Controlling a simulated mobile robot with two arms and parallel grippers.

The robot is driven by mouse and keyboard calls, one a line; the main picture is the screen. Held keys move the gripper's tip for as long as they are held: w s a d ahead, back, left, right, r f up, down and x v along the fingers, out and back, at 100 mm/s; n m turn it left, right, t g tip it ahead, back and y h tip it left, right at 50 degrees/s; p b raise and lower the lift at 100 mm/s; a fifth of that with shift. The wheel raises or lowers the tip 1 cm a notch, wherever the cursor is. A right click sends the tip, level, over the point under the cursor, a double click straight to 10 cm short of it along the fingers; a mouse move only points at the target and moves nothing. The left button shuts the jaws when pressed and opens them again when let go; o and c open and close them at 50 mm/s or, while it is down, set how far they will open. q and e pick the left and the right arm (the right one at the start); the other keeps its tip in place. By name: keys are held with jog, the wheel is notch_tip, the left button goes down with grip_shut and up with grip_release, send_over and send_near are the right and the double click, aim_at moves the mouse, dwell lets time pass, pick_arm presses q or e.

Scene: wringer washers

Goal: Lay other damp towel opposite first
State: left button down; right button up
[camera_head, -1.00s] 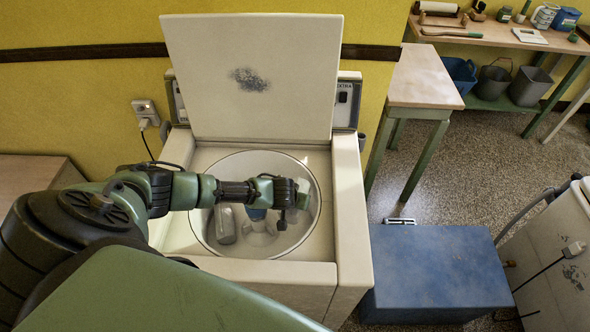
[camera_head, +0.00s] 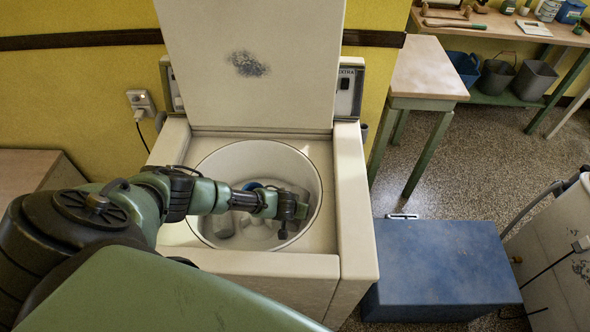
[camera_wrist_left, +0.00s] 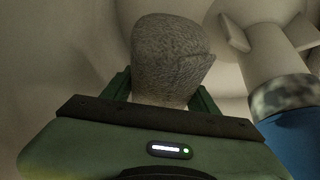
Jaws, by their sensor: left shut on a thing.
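The washer's round white tub (camera_head: 213,170) is open at the top. My left gripper (camera_head: 300,207) is inside the tub's outline at its right side. In the left wrist view my left gripper (camera_wrist_left: 165,95) is shut on a grey, rough-textured damp towel (camera_wrist_left: 172,52), folded into a block, close to the pale tub wall. Another grey towel (camera_head: 224,223) lies in the left part of the tub. The agitator, with white fins (camera_wrist_left: 262,45) and a blue top (camera_wrist_left: 300,142), stands between them, partly hidden by my arm in the head view. My right gripper is not in view.
The washer's lid (camera_head: 250,95) stands raised behind the tub. A blue chest (camera_head: 440,270) stands right of the washer, with a small wooden table (camera_head: 428,68) behind it. Another white machine (camera_head: 560,245) is at the far right. Floor shows between them.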

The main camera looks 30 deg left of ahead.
pick_arm(q)
jog(key=shift+w+f+b, duration=0.1)
jog(key=shift+f+b, duration=2.5)
jog(key=shift+f, duration=0.4)
jog(key=shift+c, duration=1.8)
grip_release()
jog(key=shift+s+f, duration=0.1)
jog(key=shift+s, duration=0.1)
notch_tip(320, 180, up, 20)
